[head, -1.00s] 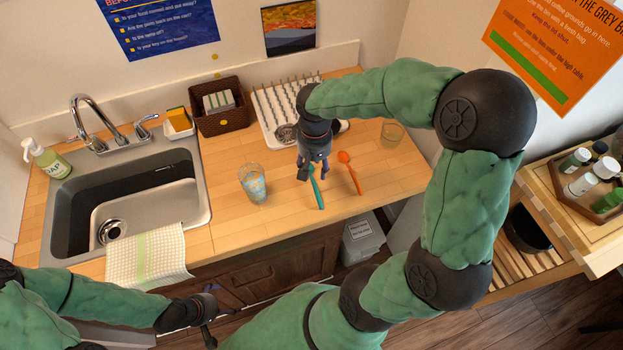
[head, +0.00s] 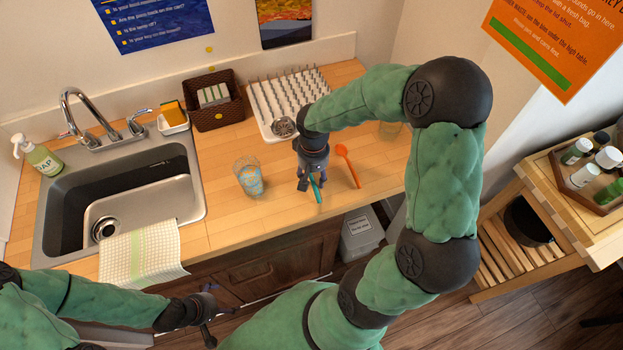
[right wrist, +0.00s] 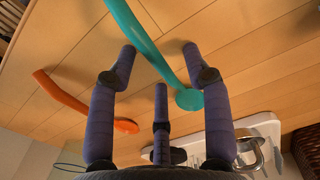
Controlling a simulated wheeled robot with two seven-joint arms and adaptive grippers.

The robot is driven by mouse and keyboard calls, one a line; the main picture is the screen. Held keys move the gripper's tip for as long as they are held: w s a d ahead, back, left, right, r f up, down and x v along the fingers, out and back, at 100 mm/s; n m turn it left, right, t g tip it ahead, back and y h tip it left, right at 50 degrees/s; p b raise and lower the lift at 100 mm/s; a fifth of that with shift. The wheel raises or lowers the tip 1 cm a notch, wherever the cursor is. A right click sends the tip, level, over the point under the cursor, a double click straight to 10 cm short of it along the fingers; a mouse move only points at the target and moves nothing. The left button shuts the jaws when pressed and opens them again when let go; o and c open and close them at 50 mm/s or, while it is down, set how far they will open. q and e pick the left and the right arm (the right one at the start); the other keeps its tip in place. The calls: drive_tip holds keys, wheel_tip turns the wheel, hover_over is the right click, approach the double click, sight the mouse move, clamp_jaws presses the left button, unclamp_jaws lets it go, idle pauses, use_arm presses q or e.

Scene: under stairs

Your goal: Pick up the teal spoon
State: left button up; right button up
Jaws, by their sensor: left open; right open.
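The teal spoon (head: 316,190) lies on the wooden counter, partly hidden by my right gripper (head: 310,182) in the head view. In the right wrist view the teal spoon (right wrist: 150,45) runs slantwise between the open fingers of my right gripper (right wrist: 160,65), its round end near one fingertip. The fingers are apart and not closed on it. I cannot tell whether a fingertip touches it. My left gripper (head: 208,318) is open and empty, low in front of the cabinet, away from the counter top.
An orange spoon (head: 347,165) lies just right of the teal one. A patterned glass (head: 249,178) stands to the left. A drying rack (head: 290,100) and a brown basket (head: 212,100) are behind. The sink (head: 125,190) is at left, with a cloth (head: 140,252) over its front edge.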

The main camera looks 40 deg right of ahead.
sight(313, 178)
drive_tip(key=shift+c, duration=0.3)
drive_tip(key=c, duration=0.9)
drive_tip(key=shift+c, duration=0.2)
drive_tip(key=shift+r, duration=0.15)
drive_tip(key=shift+r, duration=0.6)
drive_tip(key=r, duration=0.1)
drive_tip(key=r+p, duration=0.1)
drive_tip(key=shift+s+r, duration=0.2)
drive_tip(key=shift+r, duration=0.1)
drive_tip(key=s+a+r+p, duration=0.1)
drive_tip(key=s+r, duration=0.3)
drive_tip(key=r, duration=0.1)
drive_tip(key=shift+a+r+p, duration=0.15)
drive_tip(key=shift+a+p, duration=0.05)
drive_tip(key=shift+p, duration=0.1)
drive_tip(key=s+a+r, duration=0.1)
drive_tip(key=s, duration=0.2)
drive_tip(key=s+a+r+p, duration=0.1)
drive_tip(key=s, duration=0.2)
drive_tip(key=s+a+r, duration=0.1)
drive_tip(key=s, duration=0.2)
drive_tip(key=shift+r, duration=0.35)
clamp_jaws()
